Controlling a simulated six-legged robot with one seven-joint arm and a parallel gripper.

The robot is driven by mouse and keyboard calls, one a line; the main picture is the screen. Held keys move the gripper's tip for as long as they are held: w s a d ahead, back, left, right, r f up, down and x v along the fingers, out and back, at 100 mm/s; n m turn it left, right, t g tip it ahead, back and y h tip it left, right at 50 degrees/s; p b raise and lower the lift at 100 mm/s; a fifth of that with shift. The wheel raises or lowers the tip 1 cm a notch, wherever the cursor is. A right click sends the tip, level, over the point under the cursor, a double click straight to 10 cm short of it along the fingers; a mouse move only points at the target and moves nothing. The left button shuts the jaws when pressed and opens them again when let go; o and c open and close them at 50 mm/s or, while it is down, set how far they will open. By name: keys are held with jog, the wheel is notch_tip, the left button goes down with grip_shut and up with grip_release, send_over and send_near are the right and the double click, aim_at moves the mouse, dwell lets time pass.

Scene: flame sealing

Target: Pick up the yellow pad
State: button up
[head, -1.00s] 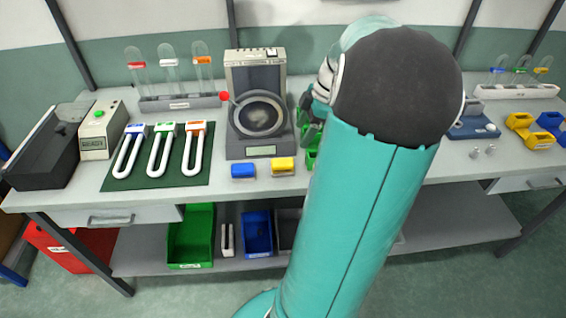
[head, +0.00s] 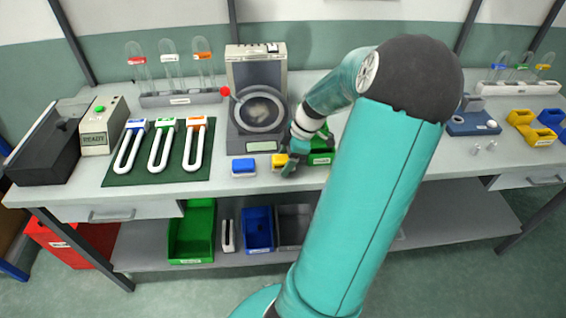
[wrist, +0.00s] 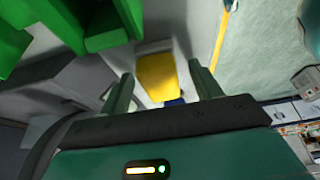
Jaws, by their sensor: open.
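The yellow pad (head: 277,161) lies on the bench near its front edge, partly hidden by my gripper (head: 290,168) in the head view. In the wrist view the yellow pad (wrist: 157,77), with a pale grey edge, shows between the two open fingertips (wrist: 160,69). My gripper is open and empty, over or close to the pad; I cannot tell whether the fingers touch it.
A blue pad (head: 243,166) lies just left of the yellow one and peeks out in the wrist view. A green object (head: 321,152) stands close on the right. A round-dished device (head: 258,112) stands behind. The bench's front edge is near.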

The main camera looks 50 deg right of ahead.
jog(key=shift+f, duration=0.1)
jog(key=shift+c, duration=0.4)
jog(key=c, duration=1)
jog(key=shift+r, duration=0.35)
notch_tip(320, 180, up, 2)
jog(key=shift+r, duration=0.15)
jog(key=s+a+r, duration=0.3)
jog(key=s+r, duration=0.7)
jog(key=s, duration=0.3)
jog(key=shift+s, duration=0.35)
